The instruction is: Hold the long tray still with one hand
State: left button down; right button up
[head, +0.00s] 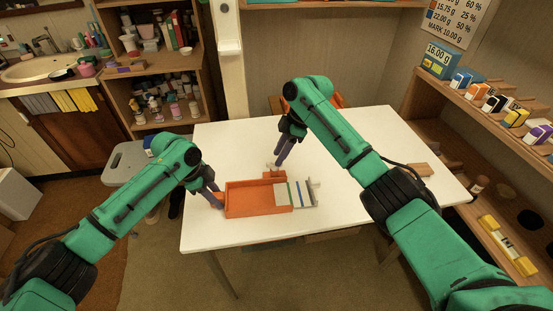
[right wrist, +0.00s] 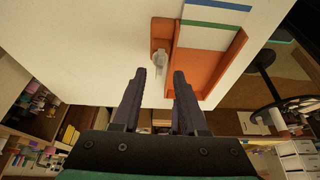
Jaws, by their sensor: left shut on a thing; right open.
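The long orange tray (head: 250,184) lies on the white table (head: 330,245); it also shows in the right wrist view (right wrist: 209,79). Pale cards (head: 281,194) with green and blue stripes lie in and over its right end. My left gripper (head: 219,199) is shut on the tray's left end; its fingertips partly hide that edge. My right gripper (head: 277,165) is open and empty, above the table behind the tray. A small orange piece (head: 268,174) with a pale bit (right wrist: 159,62) adjoins the tray's back side, close to the right fingertips.
A shelf (head: 495,115) with several small boxes runs along the right. A grey stool (head: 125,160) stands left of the table. An orange chair (head: 275,102) is behind the table. The table's front and right areas are mostly clear.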

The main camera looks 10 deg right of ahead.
jog(key=shift+x, duration=1.45)
grip_shut()
